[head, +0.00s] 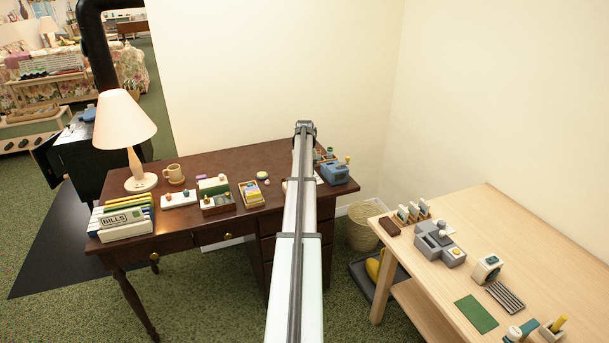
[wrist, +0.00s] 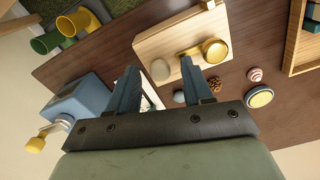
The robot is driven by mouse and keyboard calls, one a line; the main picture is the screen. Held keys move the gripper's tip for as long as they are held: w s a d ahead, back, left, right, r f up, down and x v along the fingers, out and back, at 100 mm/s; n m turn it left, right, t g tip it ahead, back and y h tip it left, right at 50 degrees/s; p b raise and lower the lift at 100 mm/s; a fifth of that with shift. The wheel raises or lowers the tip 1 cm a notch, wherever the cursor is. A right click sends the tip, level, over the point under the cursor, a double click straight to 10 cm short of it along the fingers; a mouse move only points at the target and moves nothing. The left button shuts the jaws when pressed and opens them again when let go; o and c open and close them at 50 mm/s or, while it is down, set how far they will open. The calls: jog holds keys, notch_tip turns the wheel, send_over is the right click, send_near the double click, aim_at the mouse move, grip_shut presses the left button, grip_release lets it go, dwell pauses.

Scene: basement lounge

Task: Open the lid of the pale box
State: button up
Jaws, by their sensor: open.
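A pale wooden box (wrist: 172,45) lies on the dark brown desk in the wrist view, just beyond my fingertips. On its top are a round brass knob or cup on a short bar and a small pale round knob. I cannot make out a raised lid. My gripper (wrist: 158,68) is open, with its two blue-grey fingers apart and nothing seen between them. The fingertips are near the box's edge; whether they touch it I cannot tell. In the head view my arm hides the gripper and most or all of this box.
Small round items (wrist: 259,97) lie to the right. On the desk (head: 225,165) are a lamp (head: 124,125), a mug and trays. A light table (head: 510,245) stands right.

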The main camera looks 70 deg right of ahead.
grip_shut()
dwell(0.5)
